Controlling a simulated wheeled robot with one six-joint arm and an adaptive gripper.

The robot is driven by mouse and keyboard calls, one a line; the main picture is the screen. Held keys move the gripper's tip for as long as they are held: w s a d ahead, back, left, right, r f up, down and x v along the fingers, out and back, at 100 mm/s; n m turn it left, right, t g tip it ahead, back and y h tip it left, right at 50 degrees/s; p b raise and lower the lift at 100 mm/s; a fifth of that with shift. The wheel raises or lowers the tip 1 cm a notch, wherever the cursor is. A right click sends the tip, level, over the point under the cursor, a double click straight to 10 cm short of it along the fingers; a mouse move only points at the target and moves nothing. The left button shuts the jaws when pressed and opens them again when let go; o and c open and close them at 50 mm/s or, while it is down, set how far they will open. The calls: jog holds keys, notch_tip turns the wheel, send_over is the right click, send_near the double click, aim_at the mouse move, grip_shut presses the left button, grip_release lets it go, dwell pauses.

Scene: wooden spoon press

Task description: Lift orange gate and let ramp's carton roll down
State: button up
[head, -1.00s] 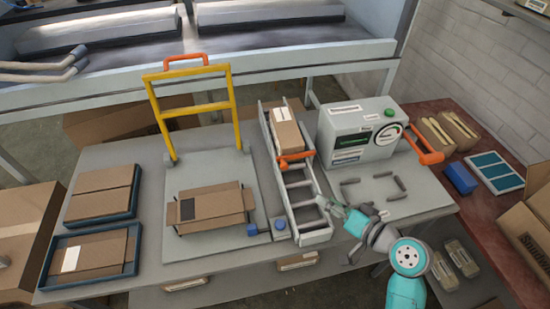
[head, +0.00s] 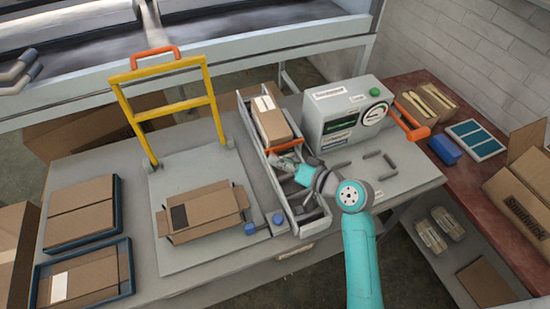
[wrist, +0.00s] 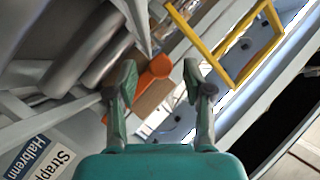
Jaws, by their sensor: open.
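The orange gate (head: 285,145) crosses the grey roller ramp (head: 318,222) just below the carton (head: 271,122). The brown carton lies at the upper part of the ramp, its lower end against or close to the gate. My gripper (head: 288,163) is over the ramp right by the gate, on its lower side. In the wrist view my gripper (wrist: 159,78) is open, and the orange gate bar (wrist: 152,73) shows between its two fingers. I cannot tell whether the fingers touch the bar. My arm hides part of the lower ramp.
A grey machine with a dial (head: 345,115) and an orange lever (head: 411,118) stands right of the ramp. On the left are an open carton (head: 205,212) on a platform with a yellow frame (head: 121,93), and blue trays (head: 127,262) of flat cartons.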

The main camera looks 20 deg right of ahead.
jog(key=shift+x, duration=1.3)
jog(key=shift+c, duration=0.2)
grip_shut()
